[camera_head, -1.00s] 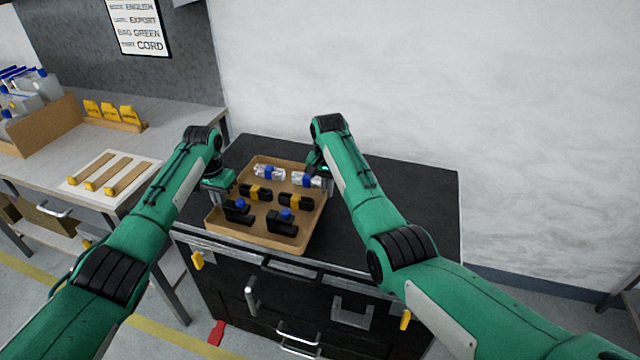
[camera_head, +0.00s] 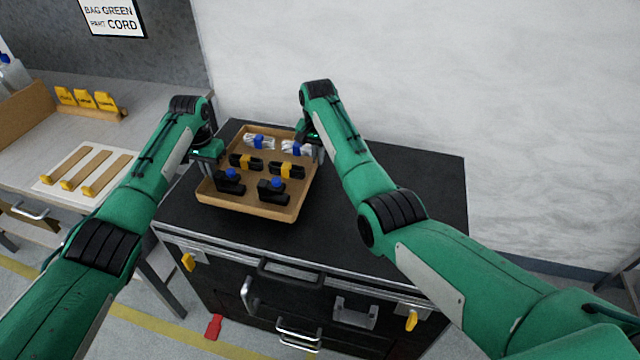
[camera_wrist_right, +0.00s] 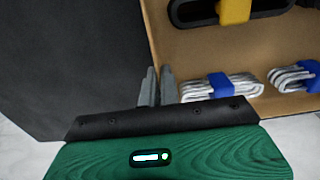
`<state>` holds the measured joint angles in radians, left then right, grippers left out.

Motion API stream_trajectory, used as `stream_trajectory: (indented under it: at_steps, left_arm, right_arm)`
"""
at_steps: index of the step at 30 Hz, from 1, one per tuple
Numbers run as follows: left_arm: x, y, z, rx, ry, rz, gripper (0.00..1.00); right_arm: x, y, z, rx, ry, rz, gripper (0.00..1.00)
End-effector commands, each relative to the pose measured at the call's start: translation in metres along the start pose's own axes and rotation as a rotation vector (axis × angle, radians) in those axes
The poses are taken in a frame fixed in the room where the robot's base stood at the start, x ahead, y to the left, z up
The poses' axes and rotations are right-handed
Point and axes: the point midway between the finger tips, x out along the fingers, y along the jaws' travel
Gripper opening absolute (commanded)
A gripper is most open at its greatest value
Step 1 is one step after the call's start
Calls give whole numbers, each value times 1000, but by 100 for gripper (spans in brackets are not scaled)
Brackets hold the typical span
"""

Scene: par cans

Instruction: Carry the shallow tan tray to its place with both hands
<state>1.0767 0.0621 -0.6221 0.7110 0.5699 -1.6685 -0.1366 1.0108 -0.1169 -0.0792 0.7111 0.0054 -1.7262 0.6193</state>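The shallow tan tray (camera_head: 246,207) is over the black case top, between my two grippers. It holds several small items: black parts with blue or yellow pieces and white bundles with blue bands. My left gripper (camera_head: 212,164) is at the tray's left wall and appears shut on it; its fingertips are partly hidden. My right gripper (camera_head: 317,152) is at the right wall. In the right wrist view its fingers (camera_wrist_right: 160,86) are close together with the tray wall (camera_wrist_right: 150,35) between them. I cannot tell whether the tray touches the case top.
The black case (camera_head: 400,205) has clear top to the right of the tray and in front of it. A grey workbench (camera_head: 150,112) at left carries a white board with tan strips (camera_head: 82,172) and yellow pieces in a holder (camera_head: 88,100). A pale wall stands behind.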

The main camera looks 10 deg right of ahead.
Motion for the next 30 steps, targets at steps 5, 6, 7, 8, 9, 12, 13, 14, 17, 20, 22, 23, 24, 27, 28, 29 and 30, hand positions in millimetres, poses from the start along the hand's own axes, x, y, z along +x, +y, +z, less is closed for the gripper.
stream_trajectory:
  at_steps: [5,6,7,8,9,12,13,14,17,20,22,23,24,27,28,29,30]
  left_arm:
    - [-1,0,0,0,2,-1,0]
    - [0,0,0,0,1,-1,0]
    - [1,0,0,0,1,-1,0]
    - [2,0,0,-1,1,-1,0]
    - [3,0,0,-1,1,0,0]
    - [7,0,0,-1,1,0,0]
    - [8,0,0,-1,2,0,0]
    - [10,0,0,-1,1,0,0]
    - [15,0,0,0,1,0,0]
    - [20,0,0,0,1,1,0]
    - [24,0,0,0,1,0,0]
    - [25,0,0,0,1,0,0]
    - [27,0,0,0,1,0,0]
    - [32,0,0,0,1,0,0]
    - [34,0,0,0,1,0,0]
    - [35,0,0,0,1,0,0]
    - [37,0,0,0,1,0,0]
  right_arm:
    - [-1,0,-1,0,2,0,0]
    - [0,0,-1,0,2,0,0]
    - [1,0,-1,0,2,0,0]
    - [2,0,-1,0,2,0,0]
    - [3,0,-1,0,2,0,0]
    - [7,0,0,0,1,0,0]
    - [9,0,0,0,0,1,0]
    - [10,0,0,0,0,1,0]
    - [15,0,0,0,1,0,0]
    - [20,0,0,0,1,0,0]
    - [24,0,0,0,0,1,0]
    - [25,0,0,0,1,0,0]
    - [27,0,0,0,1,0,0]
    - [32,0,0,0,1,0,0]
    - [34,0,0,0,0,0,0]
    - [36,0,0,0,0,0,0]
    - [37,0,0,0,1,0,0]
